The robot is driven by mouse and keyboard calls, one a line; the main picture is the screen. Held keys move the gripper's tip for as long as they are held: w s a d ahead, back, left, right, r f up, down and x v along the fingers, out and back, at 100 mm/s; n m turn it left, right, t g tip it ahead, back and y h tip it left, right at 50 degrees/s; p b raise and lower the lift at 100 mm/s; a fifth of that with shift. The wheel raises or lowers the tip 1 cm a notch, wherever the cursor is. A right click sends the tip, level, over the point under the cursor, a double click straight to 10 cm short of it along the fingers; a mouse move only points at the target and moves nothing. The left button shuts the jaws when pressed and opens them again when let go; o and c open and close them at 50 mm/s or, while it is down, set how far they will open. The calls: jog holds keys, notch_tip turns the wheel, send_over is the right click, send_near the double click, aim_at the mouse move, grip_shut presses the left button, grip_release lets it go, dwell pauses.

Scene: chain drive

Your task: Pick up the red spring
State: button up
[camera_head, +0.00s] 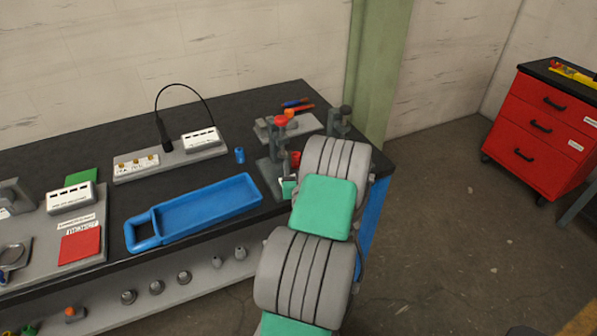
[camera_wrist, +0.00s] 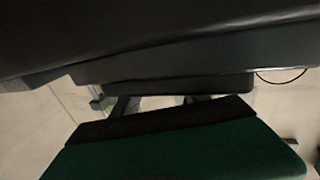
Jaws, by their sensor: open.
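A small red piece (camera_head: 295,158), which may be the red spring, shows on the bench just left of my arm. It is partly hidden, so its coils cannot be made out. A red-topped grey fixture (camera_head: 281,122) stands just behind it. My arm reaches over the right end of the bench and hides most of my gripper in the head view. In the wrist view, my gripper (camera_wrist: 160,104) shows two dark fingers apart beyond a green and black body, with nothing seen between them. No red spring shows in the wrist view.
A blue tray (camera_head: 205,207) lies mid-bench, with a small blue cylinder (camera_head: 240,155) behind it. A grey board with a lamp-like black stalk (camera_head: 163,134) stands at the back. Screwdrivers (camera_head: 298,106) lie behind the fixture. A red drawer cabinet (camera_head: 540,130) stands right, across open floor.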

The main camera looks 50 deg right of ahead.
jog(key=b+v, duration=0.2)
jog(key=v, duration=0.3)
jog(key=shift+s+a+f+b, duration=0.15)
jog(key=shift+s+a+b, duration=0.1)
jog(key=shift+b, duration=0.1)
jog(key=shift+s+a, duration=0.25)
